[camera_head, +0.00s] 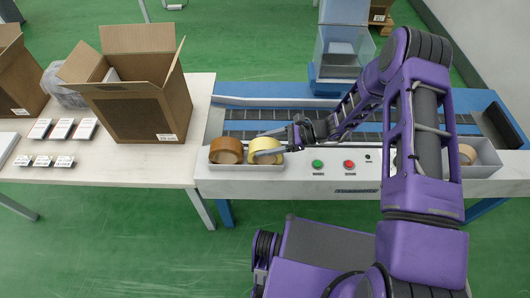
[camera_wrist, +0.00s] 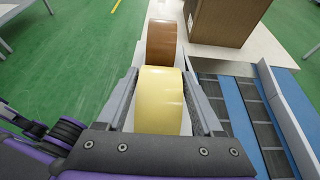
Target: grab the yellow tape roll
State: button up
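The yellow tape roll (camera_head: 264,142) stands on its edge in a light grey bin (camera_head: 215,163) at the left end of the conveyor's front panel. My gripper (camera_head: 262,143) reaches in from the right, with one finger on either side of the roll. In the wrist view the yellow tape roll (camera_wrist: 161,100) sits between the fingers of my gripper (camera_wrist: 160,78). The fingers are spread; contact with the roll's sides cannot be made out. A brown tape roll (camera_head: 226,149) stands just left of the yellow one, and beyond it in the wrist view (camera_wrist: 161,42).
A large open cardboard box (camera_head: 140,112) stands on the white table (camera_head: 100,170) at left, near the bin. A conveyor belt (camera_head: 255,127) runs behind the bin. Green (camera_head: 318,163) and red (camera_head: 349,164) buttons are below my forearm. Another tape roll (camera_head: 467,153) sits in a right-hand bin.

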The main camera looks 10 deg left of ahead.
grip_shut()
jog(key=shift+r, duration=0.1)
